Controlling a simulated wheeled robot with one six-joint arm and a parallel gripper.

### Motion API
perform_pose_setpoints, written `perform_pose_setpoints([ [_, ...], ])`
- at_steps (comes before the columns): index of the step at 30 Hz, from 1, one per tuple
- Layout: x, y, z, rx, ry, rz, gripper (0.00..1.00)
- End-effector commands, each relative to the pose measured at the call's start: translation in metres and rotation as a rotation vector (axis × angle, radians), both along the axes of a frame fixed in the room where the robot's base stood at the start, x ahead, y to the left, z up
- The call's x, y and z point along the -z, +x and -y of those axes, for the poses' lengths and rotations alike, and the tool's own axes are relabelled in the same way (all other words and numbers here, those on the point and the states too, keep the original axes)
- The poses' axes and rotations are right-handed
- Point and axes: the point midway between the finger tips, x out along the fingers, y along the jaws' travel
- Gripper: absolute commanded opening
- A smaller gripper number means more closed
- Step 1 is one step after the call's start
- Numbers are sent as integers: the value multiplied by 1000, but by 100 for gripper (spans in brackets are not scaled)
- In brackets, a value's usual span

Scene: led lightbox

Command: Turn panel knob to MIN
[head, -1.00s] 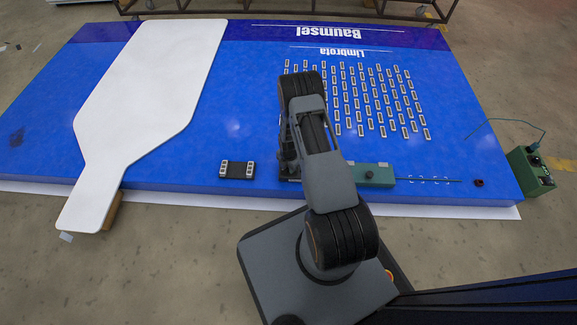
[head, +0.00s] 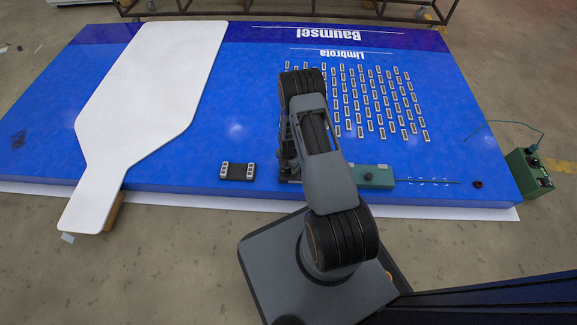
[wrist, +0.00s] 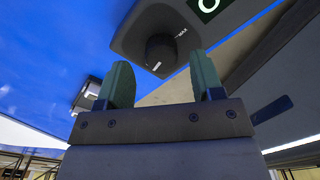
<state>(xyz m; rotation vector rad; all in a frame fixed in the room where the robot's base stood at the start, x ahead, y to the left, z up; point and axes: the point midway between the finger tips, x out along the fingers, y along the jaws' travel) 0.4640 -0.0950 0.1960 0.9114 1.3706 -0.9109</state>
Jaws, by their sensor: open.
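The black panel knob (wrist: 160,53) sits on a grey panel (wrist: 128,38) at the top middle of the wrist view. A white "MAX" label is at its upper right, and a small white mark lies at its lower edge, too small to read. My gripper (wrist: 163,80) is open, with one teal finger on each side of the knob's line and the knob just beyond the tips. I cannot tell whether either finger touches it. In the head view my arm covers the gripper and the knob.
The big blue board (head: 240,100) carries rows of small light modules (head: 370,100) and a large white plate (head: 150,90). A black block with silver ends (head: 238,171) is left of my arm, a teal box (head: 373,177) right. A green box (head: 529,172) stands beyond the board's right edge.

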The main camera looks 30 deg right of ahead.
Motion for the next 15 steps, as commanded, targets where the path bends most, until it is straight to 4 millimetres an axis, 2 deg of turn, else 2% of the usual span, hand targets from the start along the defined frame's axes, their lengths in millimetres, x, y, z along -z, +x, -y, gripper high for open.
perform_pose_setpoints([
  [1,-16,0,0,0,-1,1,61],
  [6,-53,1,0,0,-1,4,61],
  [15,-101,1,0,0,-1,4,61],
])
